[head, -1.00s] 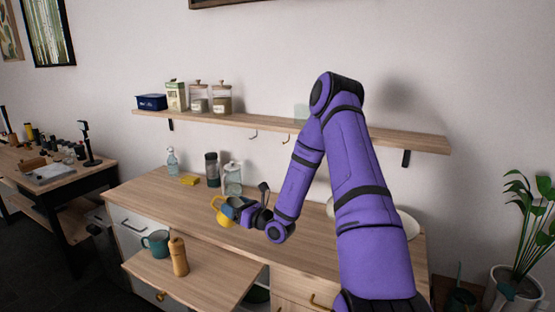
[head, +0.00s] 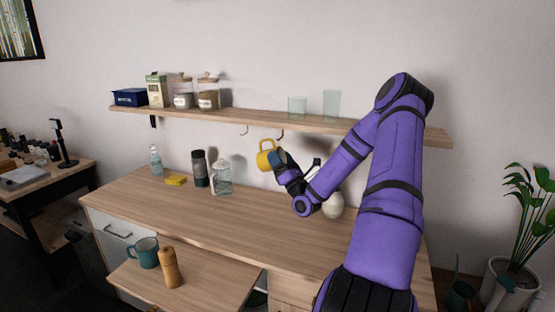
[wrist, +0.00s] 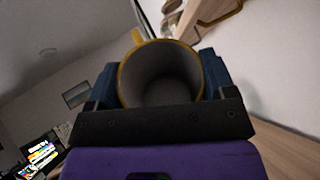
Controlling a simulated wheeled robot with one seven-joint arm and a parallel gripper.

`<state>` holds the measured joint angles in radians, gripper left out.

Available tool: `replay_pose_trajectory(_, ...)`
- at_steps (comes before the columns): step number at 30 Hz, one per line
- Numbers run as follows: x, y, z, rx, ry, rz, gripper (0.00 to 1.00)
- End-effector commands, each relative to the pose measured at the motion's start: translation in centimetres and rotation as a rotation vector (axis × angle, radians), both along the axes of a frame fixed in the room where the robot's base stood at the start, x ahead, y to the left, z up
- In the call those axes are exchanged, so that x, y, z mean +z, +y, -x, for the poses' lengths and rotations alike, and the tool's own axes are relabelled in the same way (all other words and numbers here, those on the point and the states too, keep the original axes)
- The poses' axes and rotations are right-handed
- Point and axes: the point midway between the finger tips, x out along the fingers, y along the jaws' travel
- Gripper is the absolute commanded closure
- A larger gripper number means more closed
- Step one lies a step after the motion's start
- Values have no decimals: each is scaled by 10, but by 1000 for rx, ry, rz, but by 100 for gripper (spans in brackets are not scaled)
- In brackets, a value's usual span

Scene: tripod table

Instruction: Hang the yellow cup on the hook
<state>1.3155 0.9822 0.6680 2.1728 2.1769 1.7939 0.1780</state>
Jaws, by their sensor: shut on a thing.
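The yellow cup (head: 264,161) is held in the air above the counter, just below the shelf, with its handle turned up. In the wrist view the cup (wrist: 160,76) sits between both jaws, its grey inside facing the camera. My gripper (head: 277,160) is shut on the cup. Two hooks hang under the shelf's front edge. The brass-coloured hook (head: 281,134) is above and slightly right of the cup handle, and the grey hook (head: 244,130) is to its left. I cannot tell whether the handle touches a hook.
The shelf (head: 230,117) bears jars, boxes and two glasses (head: 331,104). On the counter (head: 225,225) stand a dark bottle (head: 199,168), a glass jar (head: 221,178), a yellow sponge (head: 176,180) and a white vase (head: 333,205). A teal mug (head: 146,253) and wooden mill (head: 170,267) stand in front.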

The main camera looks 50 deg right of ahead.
Motion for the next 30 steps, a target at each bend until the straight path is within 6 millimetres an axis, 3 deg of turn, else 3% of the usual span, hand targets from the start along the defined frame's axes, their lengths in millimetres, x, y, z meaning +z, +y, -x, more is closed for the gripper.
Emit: replay_pose_trajectory(30,-4,-47,-20,0,1,2,54)
